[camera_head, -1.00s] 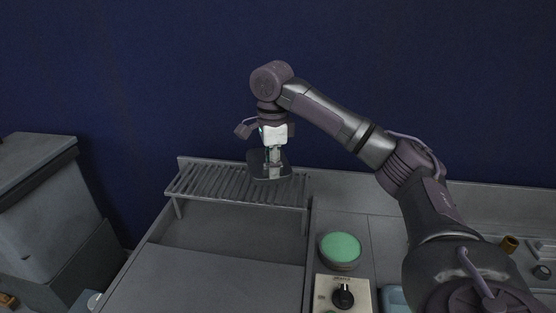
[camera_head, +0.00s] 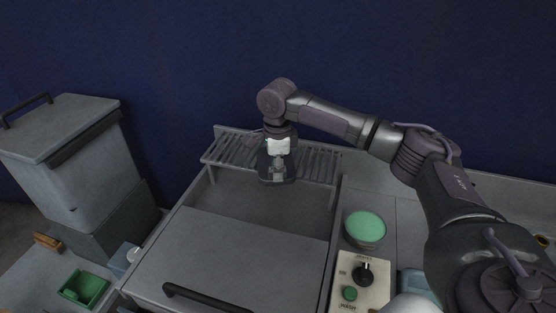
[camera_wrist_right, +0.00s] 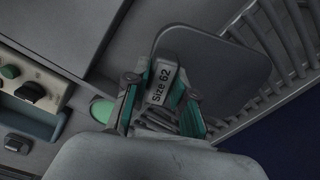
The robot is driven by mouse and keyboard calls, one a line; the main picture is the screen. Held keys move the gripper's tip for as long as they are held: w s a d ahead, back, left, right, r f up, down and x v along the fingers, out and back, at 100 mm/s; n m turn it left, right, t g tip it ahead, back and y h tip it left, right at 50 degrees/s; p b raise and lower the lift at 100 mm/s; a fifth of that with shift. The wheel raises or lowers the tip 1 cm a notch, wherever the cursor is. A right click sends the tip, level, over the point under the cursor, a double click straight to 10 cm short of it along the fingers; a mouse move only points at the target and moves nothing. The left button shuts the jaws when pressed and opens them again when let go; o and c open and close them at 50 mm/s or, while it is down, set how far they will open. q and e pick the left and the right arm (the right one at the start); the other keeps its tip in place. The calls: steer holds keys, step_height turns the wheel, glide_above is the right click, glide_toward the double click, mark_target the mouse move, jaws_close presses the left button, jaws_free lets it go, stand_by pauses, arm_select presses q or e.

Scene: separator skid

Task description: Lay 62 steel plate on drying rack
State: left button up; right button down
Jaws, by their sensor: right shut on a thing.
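The size 62 steel plate (camera_head: 264,166) is a dark, flat, rounded plate in the head view. In the right wrist view it spreads out beyond the fingers (camera_wrist_right: 222,72), and its tab reads "Size 62". My right gripper (camera_head: 278,162) is shut on this tab, with green-padded fingers on both sides in the wrist view (camera_wrist_right: 160,103). The drying rack (camera_head: 228,151) is a grey slatted shelf. The plate overlaps its front middle in the head view; I cannot tell whether they touch. Slats also show beside the plate in the wrist view (camera_wrist_right: 268,42). My left gripper is out of view.
Below the rack is a flat grey worktop (camera_head: 240,243) with a black handle (camera_head: 205,298). Right of it are a green round pad (camera_head: 365,227) and a control box (camera_head: 360,279). A grey bin (camera_head: 75,160) and green tray (camera_head: 84,289) are at left.

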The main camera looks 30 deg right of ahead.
steer(key=shift+r, duration=0.2)
steer(key=c, duration=1.4)
jaws_free()
steer(key=shift+f, duration=0.25)
steer(key=o, duration=0.4)
steer(key=shift+s+a, duration=0.1)
steer(key=shift+s, duration=0.05)
steer(key=shift+o, duration=0.2)
steer(key=shift+r, duration=0.2)
step_height(320, 180, up, 12)
steer(key=b, duration=0.2)
steer(key=shift+s, duration=0.1)
